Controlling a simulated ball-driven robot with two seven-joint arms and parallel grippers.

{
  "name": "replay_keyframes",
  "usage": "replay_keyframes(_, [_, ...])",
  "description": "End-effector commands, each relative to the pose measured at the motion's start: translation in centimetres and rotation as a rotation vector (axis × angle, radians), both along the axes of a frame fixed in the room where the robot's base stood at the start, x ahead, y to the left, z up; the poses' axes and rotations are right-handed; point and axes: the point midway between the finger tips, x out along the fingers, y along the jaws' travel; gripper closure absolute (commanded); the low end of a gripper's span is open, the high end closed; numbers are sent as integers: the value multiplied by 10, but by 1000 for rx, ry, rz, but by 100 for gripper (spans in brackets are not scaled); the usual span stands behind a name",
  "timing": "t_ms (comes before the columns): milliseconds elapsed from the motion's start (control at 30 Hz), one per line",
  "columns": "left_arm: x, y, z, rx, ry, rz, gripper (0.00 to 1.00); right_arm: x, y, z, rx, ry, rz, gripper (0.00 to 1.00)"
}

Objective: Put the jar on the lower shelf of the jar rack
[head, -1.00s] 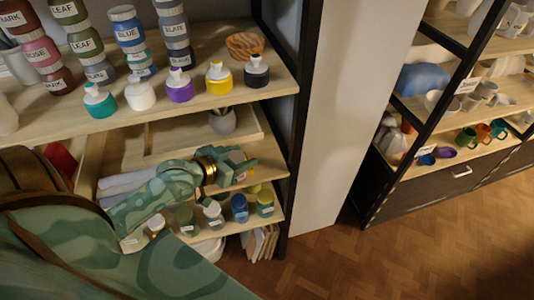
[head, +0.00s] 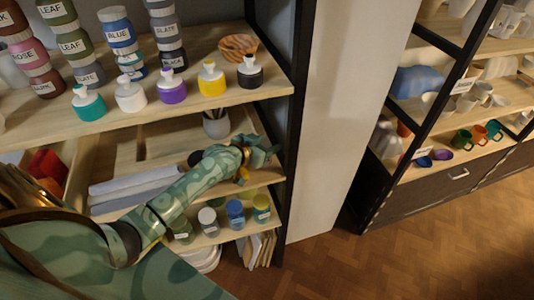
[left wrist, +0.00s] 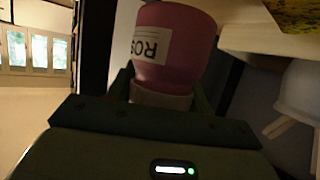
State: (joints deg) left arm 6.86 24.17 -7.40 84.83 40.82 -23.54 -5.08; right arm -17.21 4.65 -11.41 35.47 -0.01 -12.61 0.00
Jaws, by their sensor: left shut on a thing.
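My left gripper (head: 264,156) is at the right end of the rack, between the bottle shelf above and the lower shelf. In the left wrist view it is shut on a pink jar (left wrist: 176,42) with a white label, partly readable as "ROS", and a pale cap end at the jaws. In the head view I cannot make out this jar; the gripper seems to hide it. My right gripper is not in view.
The shelf above carries squeeze bottles, among them a yellow bottle (head: 211,77), and a wooden bowl (head: 238,47). A grey pot (head: 216,124) stands behind my arm. A dark post (head: 291,150) bounds the rack on the right. Boards (head: 258,250) lean below.

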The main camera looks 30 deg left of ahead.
Motion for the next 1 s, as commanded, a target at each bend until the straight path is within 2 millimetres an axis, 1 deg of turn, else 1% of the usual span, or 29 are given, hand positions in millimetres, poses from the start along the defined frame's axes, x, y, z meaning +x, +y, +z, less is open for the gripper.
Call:
replay_keyframes(33, [4,-2,-4,-2,-2,-1,79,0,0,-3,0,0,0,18])
replay_keyframes(200, [3,-1,-33,0,1,0,79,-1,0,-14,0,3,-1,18])
replay_keyframes(267, [3,-1,-35,0,-1,1,79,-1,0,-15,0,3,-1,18])
replay_keyframes(300, [3,-1,-34,0,-2,1,84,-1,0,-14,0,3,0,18])
replay_keyframes(333, [3,-1,-33,1,-3,1,84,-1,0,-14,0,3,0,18])
replay_keyframes(367, [3,-1,-33,1,-3,1,89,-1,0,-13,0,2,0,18])
replay_keyframes(567, [3,-1,-36,1,-2,1,89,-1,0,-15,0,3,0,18])
replay_keyframes(600, [2,-1,-36,1,0,0,39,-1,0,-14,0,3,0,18])
replay_keyframes(633, [2,-1,-35,1,0,0,30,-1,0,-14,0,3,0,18])
replay_keyframes(667, [2,-1,-35,1,0,0,28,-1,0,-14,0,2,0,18])
replay_keyframes(867, [2,-1,-35,1,0,0,28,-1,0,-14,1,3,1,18])
replay_keyframes(967, [2,-1,-32,0,-1,0,28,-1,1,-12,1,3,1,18])
replay_keyframes(1000, [-1,-1,-31,1,0,0,28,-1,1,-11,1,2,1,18])
